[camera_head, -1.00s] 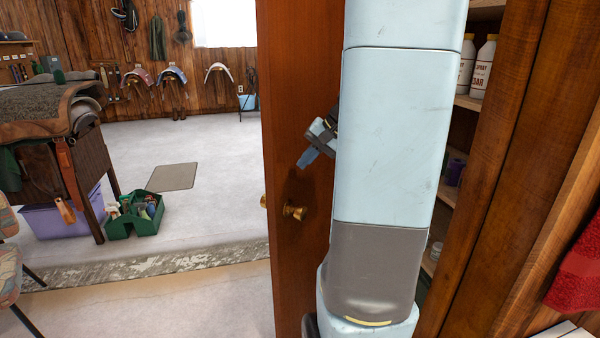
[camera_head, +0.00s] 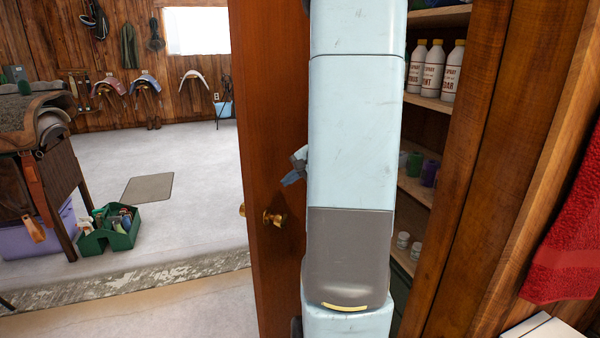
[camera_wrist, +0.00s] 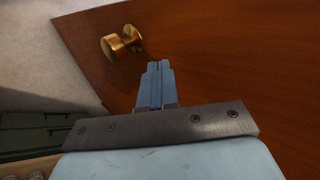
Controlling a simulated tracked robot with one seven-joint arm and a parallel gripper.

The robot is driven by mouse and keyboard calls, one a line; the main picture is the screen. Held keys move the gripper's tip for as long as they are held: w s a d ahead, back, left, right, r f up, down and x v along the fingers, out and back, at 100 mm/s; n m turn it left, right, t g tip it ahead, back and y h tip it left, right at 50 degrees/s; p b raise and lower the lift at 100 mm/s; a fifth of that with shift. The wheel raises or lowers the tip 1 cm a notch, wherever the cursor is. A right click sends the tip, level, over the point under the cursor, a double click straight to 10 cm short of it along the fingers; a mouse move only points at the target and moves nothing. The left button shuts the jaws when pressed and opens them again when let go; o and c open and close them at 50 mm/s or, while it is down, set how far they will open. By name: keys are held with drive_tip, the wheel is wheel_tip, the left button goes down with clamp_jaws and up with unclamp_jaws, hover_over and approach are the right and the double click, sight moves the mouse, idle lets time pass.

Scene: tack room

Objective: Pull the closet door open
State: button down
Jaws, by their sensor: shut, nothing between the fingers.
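The closet door (camera_head: 270,120) is a reddish-brown wooden panel and stands open, its edge toward me. Its brass knob (camera_head: 272,218) is on the face toward the closet; another knob shows past the door's edge. My gripper (camera_head: 291,178) is partly hidden behind my arm, above and a little right of the knob. In the wrist view my gripper (camera_wrist: 157,66) is shut and empty, its fingertips in front of the door face. The brass knob (camera_wrist: 121,42) is up and left of the tips, with a gap between them.
Closet shelves (camera_head: 438,103) on the right hold white spray bottles (camera_head: 433,70) and small jars. The wooden frame (camera_head: 480,150) and a red towel (camera_head: 565,250) are further right. A green caddy (camera_head: 110,230) and a saddle stand are left.

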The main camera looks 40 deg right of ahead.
sight(266, 185)
drive_tip(key=shift+w+a+f, duration=0.2)
drive_tip(key=shift+w+a, duration=0.2)
drive_tip(key=shift+w, duration=0.4)
drive_tip(key=shift+w+a+f, duration=0.25)
drive_tip(key=shift+w+a, duration=0.15)
drive_tip(key=shift+w, duration=0.4)
drive_tip(key=shift+w+a+f, duration=0.2)
drive_tip(key=shift+w+a, duration=0.2)
drive_tip(key=shift+w, duration=0.4)
